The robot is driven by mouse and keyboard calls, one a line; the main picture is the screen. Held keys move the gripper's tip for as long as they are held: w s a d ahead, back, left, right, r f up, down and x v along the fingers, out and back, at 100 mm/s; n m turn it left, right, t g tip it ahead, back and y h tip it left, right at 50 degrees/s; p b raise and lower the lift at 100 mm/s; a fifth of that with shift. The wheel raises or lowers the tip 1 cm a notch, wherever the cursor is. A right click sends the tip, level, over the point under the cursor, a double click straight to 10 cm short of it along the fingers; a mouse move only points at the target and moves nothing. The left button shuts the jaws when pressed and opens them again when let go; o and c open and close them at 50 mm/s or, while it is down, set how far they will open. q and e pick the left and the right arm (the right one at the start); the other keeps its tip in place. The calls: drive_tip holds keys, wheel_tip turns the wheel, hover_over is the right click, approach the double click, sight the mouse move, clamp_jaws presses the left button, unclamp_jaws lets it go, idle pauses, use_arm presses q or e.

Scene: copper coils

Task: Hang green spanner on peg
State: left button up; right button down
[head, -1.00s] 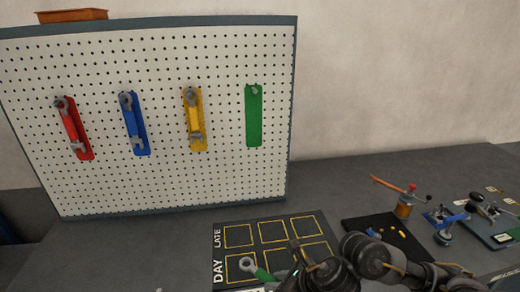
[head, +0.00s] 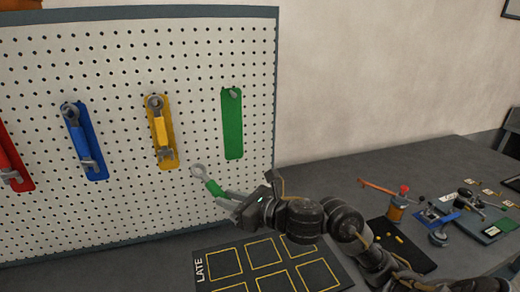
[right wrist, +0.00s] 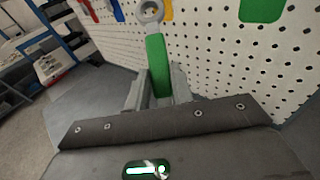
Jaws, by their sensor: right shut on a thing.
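The green spanner (head: 212,186) has a grey ring end and a green handle. My right gripper (head: 228,197) is shut on its handle, and the ring end points up and left, in front of the pegboard below the yellow spanner. In the right wrist view the spanner (right wrist: 157,60) stands between the fingers (right wrist: 157,92), ring end away from me. The peg (head: 233,92) is at the top of the empty green outline (head: 232,125) on the pegboard (head: 200,50), above and right of the spanner. The gripper's far finger is partly hidden. My left gripper is not in view.
Yellow (head: 160,130), blue (head: 84,140) and red (head: 10,160) spanners hang on the pegboard to the left. A dark mat (head: 330,268) with yellow squares lies on the bench below. Tools and a small jar (head: 396,210) stand at the right.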

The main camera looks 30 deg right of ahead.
drive_tip(key=d+r+m+t+h+b, duration=0.1)
drive_tip(key=d+r+t, duration=0.2)
drive_tip(key=d+r, duration=0.3)
drive_tip(key=d+r+m+t, duration=0.1)
drive_tip(key=d+r+t, duration=0.25)
drive_tip(key=r, duration=0.45)
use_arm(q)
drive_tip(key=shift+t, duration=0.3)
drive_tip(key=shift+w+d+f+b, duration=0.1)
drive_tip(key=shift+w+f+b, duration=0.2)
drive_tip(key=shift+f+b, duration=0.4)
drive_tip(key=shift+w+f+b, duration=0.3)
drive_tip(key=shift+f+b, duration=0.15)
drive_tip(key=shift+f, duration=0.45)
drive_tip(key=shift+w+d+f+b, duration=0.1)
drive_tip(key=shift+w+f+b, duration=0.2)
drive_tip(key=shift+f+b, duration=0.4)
use_arm(e)
drive_tip(key=w+d+f, duration=0.1)
drive_tip(key=w+d, duration=0.1)
drive_tip(key=w, duration=0.7)
drive_tip(key=shift+f, duration=0.2)
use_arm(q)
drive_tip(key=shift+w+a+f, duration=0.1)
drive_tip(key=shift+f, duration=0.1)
use_arm(e)
drive_tip(key=shift+w+f, duration=0.1)
drive_tip(key=shift+w, duration=0.15)
